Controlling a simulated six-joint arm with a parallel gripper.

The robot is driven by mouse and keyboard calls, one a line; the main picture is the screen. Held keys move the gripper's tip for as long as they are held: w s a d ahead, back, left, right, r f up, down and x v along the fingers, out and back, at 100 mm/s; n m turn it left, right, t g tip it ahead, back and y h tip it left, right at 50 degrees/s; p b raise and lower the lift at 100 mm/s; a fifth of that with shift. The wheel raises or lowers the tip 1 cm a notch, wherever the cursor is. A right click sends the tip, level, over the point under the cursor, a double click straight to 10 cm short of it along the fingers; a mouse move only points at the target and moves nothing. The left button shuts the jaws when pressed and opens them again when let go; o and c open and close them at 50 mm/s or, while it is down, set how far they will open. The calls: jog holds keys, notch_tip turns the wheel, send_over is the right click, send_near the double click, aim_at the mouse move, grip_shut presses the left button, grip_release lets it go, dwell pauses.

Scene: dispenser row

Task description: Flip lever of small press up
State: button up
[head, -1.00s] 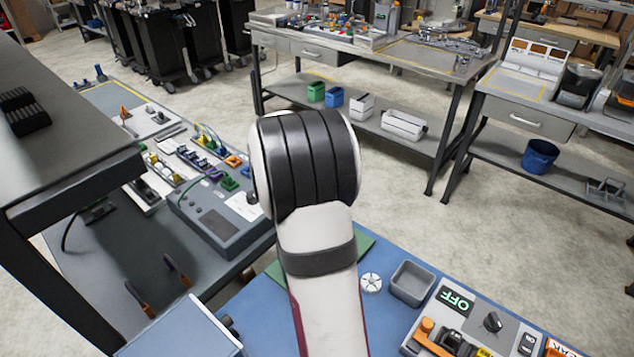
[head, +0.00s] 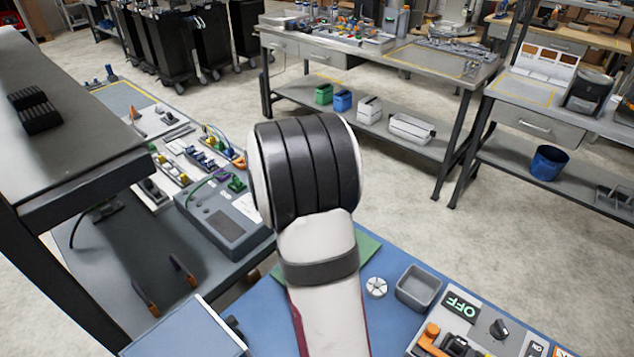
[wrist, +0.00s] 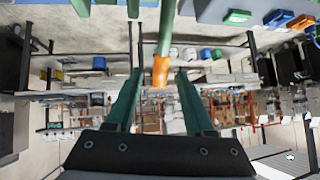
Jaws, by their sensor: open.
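In the wrist view, which is upside down, a green lever rod with an orange grip (wrist: 161,72) comes from the top edge. I take it for the lever of the small press; green press parts (wrist: 105,4) are cut off at that edge. My gripper (wrist: 160,74) is open. Its two teal fingers stand apart on either side of the orange grip, with a visible gap on both sides. I cannot tell the depth between grip and fingertips. In the head view my arm hides the gripper and lever; part of a green plate (head: 367,244) shows beside it.
On the blue table (head: 395,330) in the head view are a white knob-like disc (head: 376,287), a grey bin (head: 418,288) and a switch panel (head: 478,325) with an OFF sign. A grey control box (head: 225,222) stands on the left bench. A raised shelf (head: 75,120) is at the left.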

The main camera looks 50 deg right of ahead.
jog(key=v, duration=1.5)
jog(key=shift+a+r, duration=0.25)
jog(key=shift+a, duration=0.1)
jog(key=s+a+f+n+g+y, duration=0.1)
jog(key=s+a+f+n+y, duration=0.1)
jog(key=s+a, duration=0.4)
jog(key=s+a+f+n+g+y, duration=0.1)
jog(key=s+a+f+n+y, duration=0.2)
jog(key=a, duration=0.9)
jog(key=s+a+f+n+y, duration=0.2)
jog(key=s+a+n+y, duration=0.4)
jog(key=s+a, duration=0.4)
jog(key=shift+s+f+n+g, duration=0.3)
jog(key=shift+s+f+g, duration=0.1)
jog(key=shift+s, duration=0.2)
